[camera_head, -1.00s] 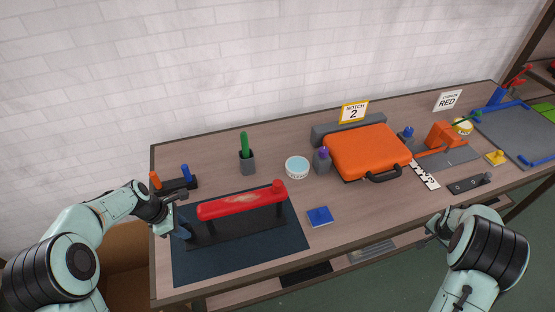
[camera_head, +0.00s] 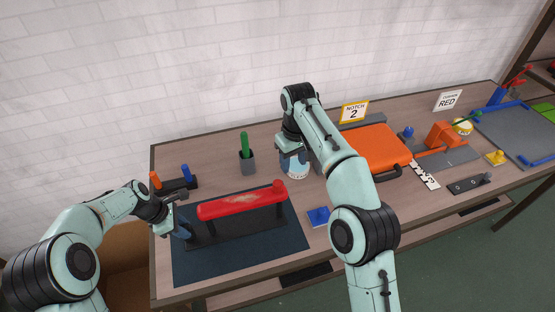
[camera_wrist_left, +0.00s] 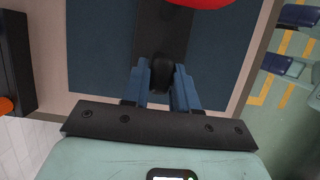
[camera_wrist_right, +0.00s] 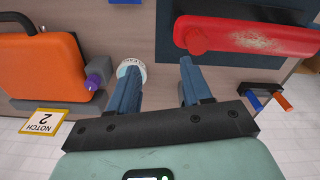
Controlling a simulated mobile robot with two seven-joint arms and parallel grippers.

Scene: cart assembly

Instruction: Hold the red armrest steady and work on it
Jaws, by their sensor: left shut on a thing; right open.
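The red armrest (camera_head: 235,204) lies over a black base (camera_head: 222,232) on the dark blue mat (camera_head: 290,240); a pale scuffed patch shows on its top. The armrest also shows in the right wrist view (camera_wrist_right: 265,38) and at the top of the left wrist view (camera_wrist_left: 200,3). My left gripper (camera_head: 183,229) is shut on the black knob (camera_wrist_left: 162,72) at the base's left end. My right gripper (camera_wrist_right: 157,85) is open and empty, above the table behind the armrest. A white tin (camera_head: 298,172) is close to one of its fingers, partly hidden by it in the right wrist view.
A green-handled tool stands in a grey holder (camera_head: 247,160). A black rack (camera_head: 181,184) with orange and blue handles is at the left. The orange case (camera_head: 375,145) and a blue block (camera_head: 318,217) are to the right. My right arm crosses over the table's middle.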

